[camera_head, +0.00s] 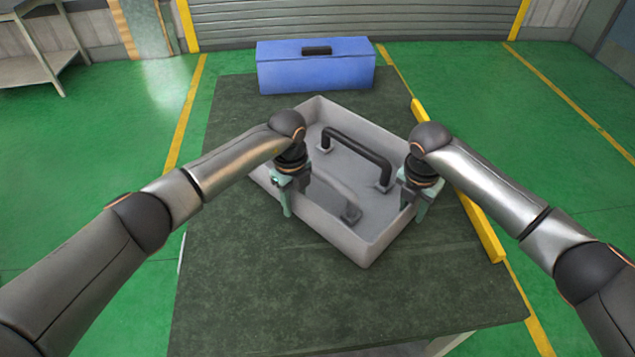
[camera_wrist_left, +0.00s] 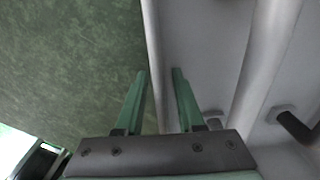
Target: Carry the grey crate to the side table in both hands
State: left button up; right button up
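The grey crate (camera_head: 375,246) is an open tray standing turned at an angle on a dark green table. It holds a black handle (camera_head: 357,145) and a grey handle (camera_head: 335,188). My left gripper (camera_head: 292,200) is at the crate's left wall. In the left wrist view its green fingers (camera_wrist_left: 158,72) stand apart on either side of the crate wall (camera_wrist_left: 154,45), with gaps showing. My right gripper (camera_head: 414,207) is at the crate's right wall; its finger gap is too small to judge. A grey side table (camera_head: 28,70) stands at the far left.
A blue box (camera_head: 315,73) with a dark slot stands at the back of the dark green table (camera_head: 270,300). A yellow bar (camera_head: 480,226) runs along the table's right edge. The table front is clear, and open green floor lies on both sides.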

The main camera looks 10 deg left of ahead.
pick_arm(q)
jog(key=shift+r, duration=0.1)
notch_tip(320, 180, up, 12)
jog(key=shift+f, duration=0.25)
jog(key=shift+r, duration=0.15)
pick_arm(e)
jog(key=shift+a+r, duration=0.1)
jog(key=shift+r, duration=0.15)
jog(key=r, duration=0.3)
jog(key=s+r, duration=0.1)
jog(key=r, duration=0.3)
jog(key=a+r, duration=0.1)
jog(key=r, duration=0.3)
jog(key=shift+s+r, duration=0.25)
